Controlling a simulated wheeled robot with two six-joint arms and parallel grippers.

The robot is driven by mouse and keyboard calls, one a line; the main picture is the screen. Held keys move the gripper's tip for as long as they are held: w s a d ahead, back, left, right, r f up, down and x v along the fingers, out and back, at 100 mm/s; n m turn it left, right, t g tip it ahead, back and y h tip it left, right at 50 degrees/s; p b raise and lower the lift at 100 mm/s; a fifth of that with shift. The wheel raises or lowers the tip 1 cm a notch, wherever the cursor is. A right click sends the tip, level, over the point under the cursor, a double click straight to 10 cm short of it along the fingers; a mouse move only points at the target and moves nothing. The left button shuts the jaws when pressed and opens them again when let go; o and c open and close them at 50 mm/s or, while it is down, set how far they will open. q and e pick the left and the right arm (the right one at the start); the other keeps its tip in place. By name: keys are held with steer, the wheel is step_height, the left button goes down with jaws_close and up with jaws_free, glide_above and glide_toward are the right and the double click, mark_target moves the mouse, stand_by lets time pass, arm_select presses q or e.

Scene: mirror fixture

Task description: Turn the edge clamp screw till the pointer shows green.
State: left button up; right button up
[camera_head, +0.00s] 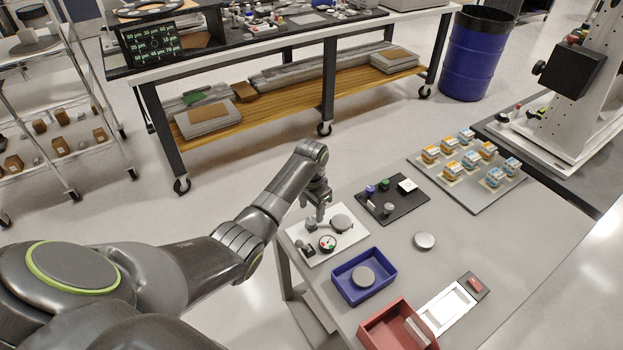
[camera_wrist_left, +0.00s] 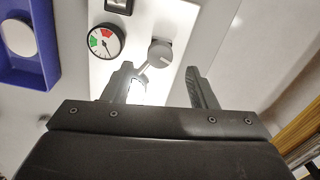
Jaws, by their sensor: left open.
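The white fixture plate (camera_head: 349,238) lies at the table's left corner, with a round grey mirror-like disc (camera_head: 341,222) on it. The gauge (camera_head: 327,243) also shows in the left wrist view (camera_wrist_left: 106,41), with a green zone at left and a red zone at upper right; I cannot clearly tell which zone its thin pointer marks. A grey round screw knob (camera_wrist_left: 160,53) with a pale line stands beside the gauge. My left gripper (camera_head: 317,203) is open above the plate; in the wrist view its fingers (camera_wrist_left: 160,86) are apart, short of the knob. My right gripper is not seen.
A blue tray (camera_head: 346,292) with a grey disc and a red bin (camera_head: 377,324) stand nearer. A black board (camera_head: 412,205) with small parts lies right of the plate.

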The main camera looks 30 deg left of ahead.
mark_target(311, 220)
arm_select(q)
step_height(311, 220, up, 13)
steer(key=p, duration=0.1)
stand_by(0.7)
